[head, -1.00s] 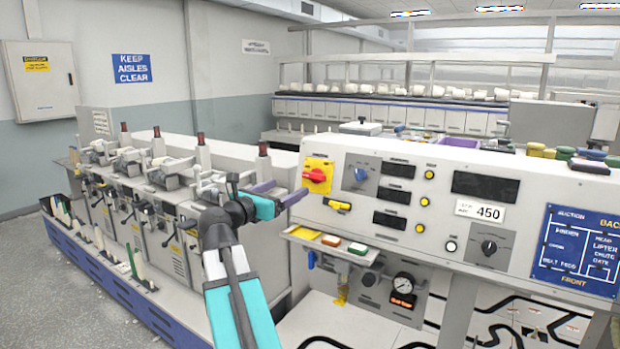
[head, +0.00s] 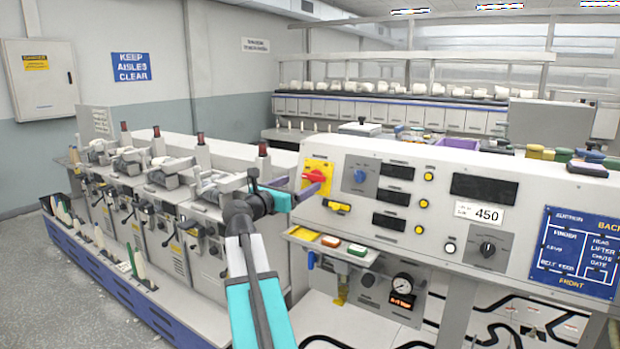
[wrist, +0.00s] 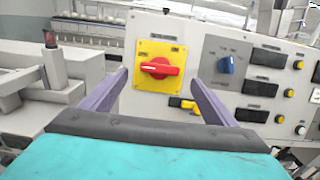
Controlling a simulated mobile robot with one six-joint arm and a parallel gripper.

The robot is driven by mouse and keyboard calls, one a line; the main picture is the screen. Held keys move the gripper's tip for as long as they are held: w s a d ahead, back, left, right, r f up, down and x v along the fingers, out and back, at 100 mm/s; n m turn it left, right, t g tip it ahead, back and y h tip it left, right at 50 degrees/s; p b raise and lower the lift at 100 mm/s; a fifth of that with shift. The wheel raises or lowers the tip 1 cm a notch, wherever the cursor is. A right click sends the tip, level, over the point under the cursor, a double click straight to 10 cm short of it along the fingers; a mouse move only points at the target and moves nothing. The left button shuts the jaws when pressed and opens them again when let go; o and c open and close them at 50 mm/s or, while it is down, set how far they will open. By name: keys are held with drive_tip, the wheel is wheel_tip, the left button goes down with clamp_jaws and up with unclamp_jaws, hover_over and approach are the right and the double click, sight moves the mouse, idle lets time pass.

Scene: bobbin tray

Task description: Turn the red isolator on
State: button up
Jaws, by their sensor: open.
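The red isolator (head: 314,176) is a red rotary handle on a yellow plate at the left end of the grey control panel. In the wrist view the red handle (wrist: 160,68) lies roughly level across the yellow plate (wrist: 173,52). My gripper (head: 303,188) is just in front of the plate in the head view, partly covering its lower left. In the wrist view my gripper (wrist: 158,82) is open and empty, its two purple fingers to either side of the plate. The handle is between the fingers in the picture; I cannot tell the remaining gap in depth.
A blue knob (wrist: 227,65) sits right of the isolator, close to the right finger. A yellow-and-black part (head: 337,206) is below the plate. A tray (head: 335,247) with coloured blocks juts out underneath. Winding units (head: 170,205) stand left.

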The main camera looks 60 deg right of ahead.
sight(311, 178)
drive_tip(key=shift+d+p, duration=0.6)
drive_tip(key=shift+d, duration=2.85)
drive_tip(key=c, duration=1.1)
drive_tip(key=shift+o, duration=0.2)
